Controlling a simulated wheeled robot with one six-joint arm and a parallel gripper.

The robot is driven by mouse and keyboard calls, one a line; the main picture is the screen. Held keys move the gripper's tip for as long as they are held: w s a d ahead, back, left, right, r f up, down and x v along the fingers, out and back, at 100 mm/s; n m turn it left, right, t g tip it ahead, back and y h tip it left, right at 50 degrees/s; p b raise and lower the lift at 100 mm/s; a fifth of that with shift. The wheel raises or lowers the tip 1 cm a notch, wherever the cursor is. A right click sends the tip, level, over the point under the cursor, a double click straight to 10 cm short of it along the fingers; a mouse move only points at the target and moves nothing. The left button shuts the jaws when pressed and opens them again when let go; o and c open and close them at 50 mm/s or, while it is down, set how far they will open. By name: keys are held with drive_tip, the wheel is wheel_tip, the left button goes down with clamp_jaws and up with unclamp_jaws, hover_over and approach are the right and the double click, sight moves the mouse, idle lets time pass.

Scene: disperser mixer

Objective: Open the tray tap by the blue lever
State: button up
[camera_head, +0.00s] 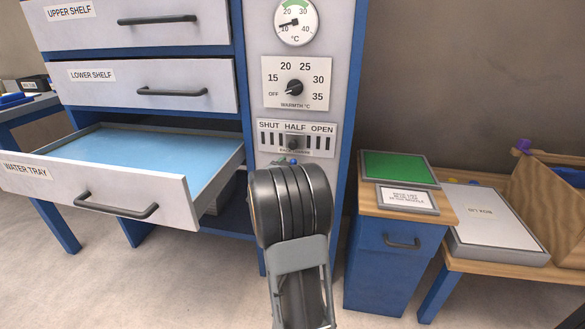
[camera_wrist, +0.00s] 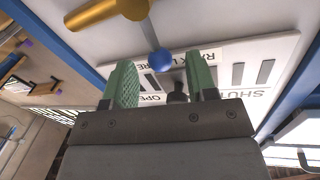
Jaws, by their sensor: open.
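The tray tap (camera_wrist: 108,12) is a brass-coloured pipe at the top of the wrist view. A thin grey lever with a blue ball end (camera_wrist: 160,61) comes from it, and some blue (camera_head: 293,161) shows just above my arm in the head view. My gripper (camera_wrist: 163,72) is open, with its two green fingers on either side of the blue ball in the picture. No touch shows, and I cannot tell whether the ball is between the fingertips or beyond them. My arm hides the tap and gripper in the head view.
The water tray drawer (camera_head: 128,207) stands pulled out at left, with blue inside. The SHUT/HALF/OPEN vent panel (camera_head: 297,138) and its dark slider (camera_wrist: 178,92) are close to the fingers. The warmth dial (camera_head: 294,87) is above. A blue cabinet (camera_head: 385,262) stands at right.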

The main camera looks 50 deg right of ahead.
drive_tip(key=shift+x, duration=0.95)
drive_tip(key=c, duration=0.9)
